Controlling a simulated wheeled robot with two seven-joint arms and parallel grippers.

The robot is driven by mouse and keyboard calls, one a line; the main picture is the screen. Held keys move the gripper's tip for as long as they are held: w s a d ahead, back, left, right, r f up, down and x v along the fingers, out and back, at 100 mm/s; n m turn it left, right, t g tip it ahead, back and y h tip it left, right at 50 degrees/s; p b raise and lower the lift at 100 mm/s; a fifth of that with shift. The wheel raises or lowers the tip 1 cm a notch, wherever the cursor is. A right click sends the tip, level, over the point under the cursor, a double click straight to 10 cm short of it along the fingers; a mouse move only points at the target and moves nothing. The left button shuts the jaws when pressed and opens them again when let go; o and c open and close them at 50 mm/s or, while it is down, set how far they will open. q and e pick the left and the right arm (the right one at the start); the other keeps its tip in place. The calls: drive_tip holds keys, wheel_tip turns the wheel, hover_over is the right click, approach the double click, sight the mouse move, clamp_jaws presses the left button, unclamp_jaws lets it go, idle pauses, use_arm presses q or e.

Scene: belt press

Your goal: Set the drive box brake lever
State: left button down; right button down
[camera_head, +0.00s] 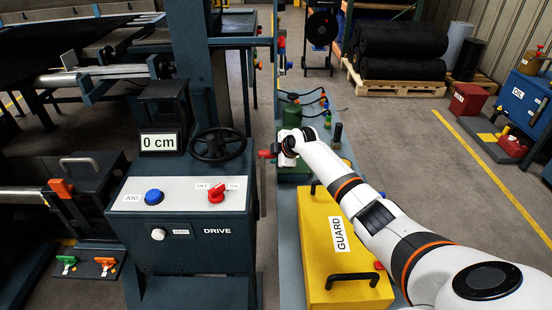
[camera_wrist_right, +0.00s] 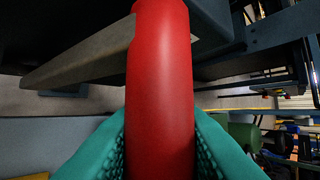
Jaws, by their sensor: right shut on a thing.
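The drive box (camera_head: 188,225) stands at the left centre in the head view, with a blue jog button, a red on/off switch and a black handwheel. A red lever grip (camera_head: 266,154) sticks out at its right side. My right gripper (camera_head: 276,152) is at this lever, its fingers mostly hidden by the wrist. In the right wrist view the red lever (camera_wrist_right: 160,90) fills the middle, upright, between the two green fingertips (camera_wrist_right: 160,155), which press on it from both sides. My left gripper is not in view.
A yellow guard box (camera_head: 330,275) lies below my right forearm. A green motor (camera_head: 292,115) stands behind the wrist. Rolls on a pallet (camera_head: 395,85) stand at the back right.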

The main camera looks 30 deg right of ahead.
drive_tip(key=shift+w+d+f, duration=0.15)
drive_tip(key=shift+w+f, duration=0.05)
drive_tip(key=shift+w, duration=0.05)
idle(0.3)
drive_tip(key=c, duration=1.1)
unclamp_jaws()
drive_tip(key=shift+w+f, duration=0.1)
drive_tip(key=shift+c, duration=0.2)
drive_tip(key=v, duration=1.2)
